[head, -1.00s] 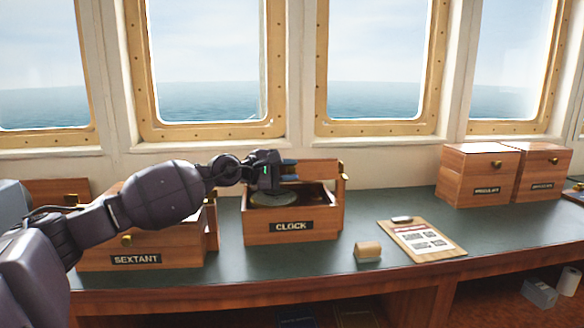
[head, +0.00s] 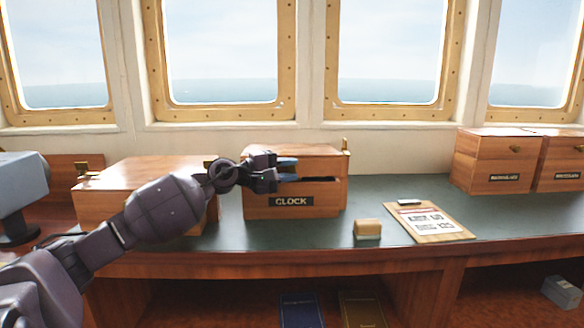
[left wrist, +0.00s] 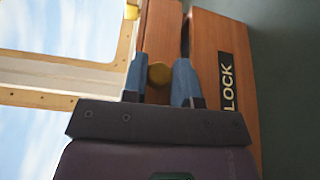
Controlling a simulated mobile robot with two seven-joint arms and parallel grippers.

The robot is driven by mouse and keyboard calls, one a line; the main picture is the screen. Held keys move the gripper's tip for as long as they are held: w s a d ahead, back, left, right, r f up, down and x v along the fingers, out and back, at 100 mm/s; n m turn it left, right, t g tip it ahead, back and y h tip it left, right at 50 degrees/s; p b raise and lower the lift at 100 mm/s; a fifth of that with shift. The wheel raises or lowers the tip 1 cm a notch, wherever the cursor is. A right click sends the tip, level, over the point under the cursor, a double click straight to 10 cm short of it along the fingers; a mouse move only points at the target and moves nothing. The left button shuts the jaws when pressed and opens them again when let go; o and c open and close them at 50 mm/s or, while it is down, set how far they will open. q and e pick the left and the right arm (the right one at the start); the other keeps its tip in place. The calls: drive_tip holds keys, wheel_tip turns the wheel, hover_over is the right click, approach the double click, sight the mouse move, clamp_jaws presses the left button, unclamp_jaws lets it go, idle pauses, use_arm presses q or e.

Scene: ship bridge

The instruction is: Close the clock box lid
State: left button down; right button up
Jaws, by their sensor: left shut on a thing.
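The wooden clock box (head: 258,207) stands on the green desk with its CLOCK label facing me. Its lid (head: 310,152) is swung most of the way down, with a dark gap between its front edge and the box. My left gripper (head: 290,170) is at the lid's front edge. In the left wrist view, my gripper (left wrist: 160,78) has its blue fingers on either side of the lid's brass knob (left wrist: 159,75) and is shut on it. The box front (left wrist: 212,40) shows beside the fingers. The inside of the box is mostly hidden. My right gripper is out of view.
The sextant box (head: 140,172) stands left, partly behind my left arm. A small wooden block (head: 367,229) and a clipboard (head: 432,222) lie to the right. More wooden boxes (head: 492,165) stand farther right. Windows line the back.

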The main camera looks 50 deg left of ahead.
use_arm(q)
wheel_tip(320, 180, down, 2)
drive_tip(key=shift+s+d+f+m+b, duration=0.1)
drive_tip(key=shift+d+m+b, duration=0.05)
drive_tip(key=shift+m+b, duration=0.4)
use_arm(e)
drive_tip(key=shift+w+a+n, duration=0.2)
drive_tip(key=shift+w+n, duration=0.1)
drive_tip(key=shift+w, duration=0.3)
use_arm(q)
drive_tip(key=shift+f, duration=0.1)
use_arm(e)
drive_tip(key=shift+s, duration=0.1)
use_arm(q)
drive_tip(key=c, duration=1)
unclamp_jaws()
drive_tip(key=shift+o, duration=0.2)
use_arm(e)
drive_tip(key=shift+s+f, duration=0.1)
use_arm(q)
drive_tip(key=shift+s, duration=0.1)
